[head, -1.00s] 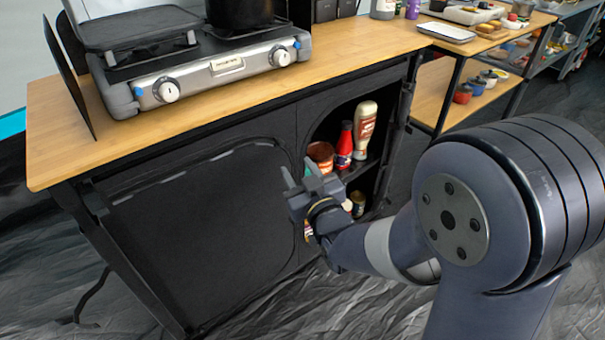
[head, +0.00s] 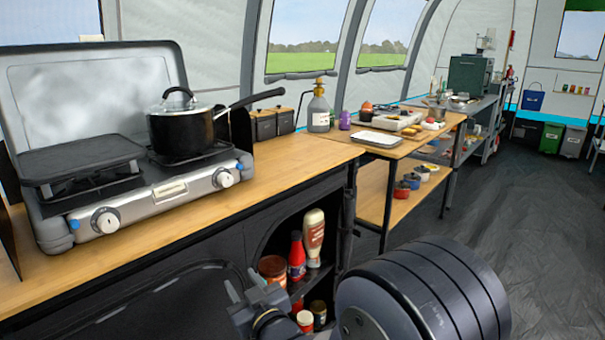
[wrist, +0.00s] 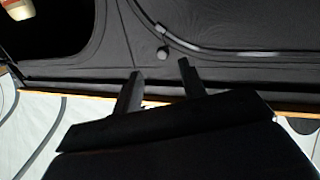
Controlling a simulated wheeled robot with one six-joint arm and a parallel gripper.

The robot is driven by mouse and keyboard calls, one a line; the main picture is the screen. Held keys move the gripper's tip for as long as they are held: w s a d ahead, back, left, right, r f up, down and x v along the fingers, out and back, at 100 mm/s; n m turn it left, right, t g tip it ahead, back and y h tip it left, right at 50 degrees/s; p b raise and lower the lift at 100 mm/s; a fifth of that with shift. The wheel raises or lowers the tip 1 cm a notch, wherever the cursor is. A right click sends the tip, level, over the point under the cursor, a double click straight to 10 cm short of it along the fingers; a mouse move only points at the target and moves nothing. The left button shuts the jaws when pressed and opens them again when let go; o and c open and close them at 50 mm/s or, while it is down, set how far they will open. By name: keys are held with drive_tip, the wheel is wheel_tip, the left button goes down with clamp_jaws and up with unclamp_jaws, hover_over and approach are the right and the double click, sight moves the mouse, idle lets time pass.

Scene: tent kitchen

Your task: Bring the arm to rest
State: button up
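My gripper (head: 243,284) is in front of the black cupboard (head: 200,262), just left of its open shelf compartment. Its two fingers stand apart with nothing between them. In the wrist view the open fingers (wrist: 160,72) point toward the dark cupboard panel (wrist: 225,25). My arm reaches in from the lower right of the head view, its lower part cut off by the picture edge.
The shelves hold a red bottle (head: 297,257), a pale sauce bottle (head: 313,238) and jars (head: 272,268). A stove (head: 150,190) with a pot (head: 182,130) stands on the wooden counter (head: 285,170). Open floor (head: 470,225) lies to the right.

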sight(226, 267)
drive_tip(key=x, duration=0.5)
drive_tip(key=shift+w+a+b, duration=0.1)
drive_tip(key=shift+a+b, duration=0.05)
drive_tip(key=shift+b, duration=0.15)
drive_tip(key=shift+w+a+r, duration=0.1)
drive_tip(key=shift+a, duration=0.15)
drive_tip(key=shift+s+a+p, duration=0.3)
drive_tip(key=shift+s+p, duration=0.2)
drive_tip(key=shift+p, duration=0.05)
drive_tip(key=shift+d, duration=0.15)
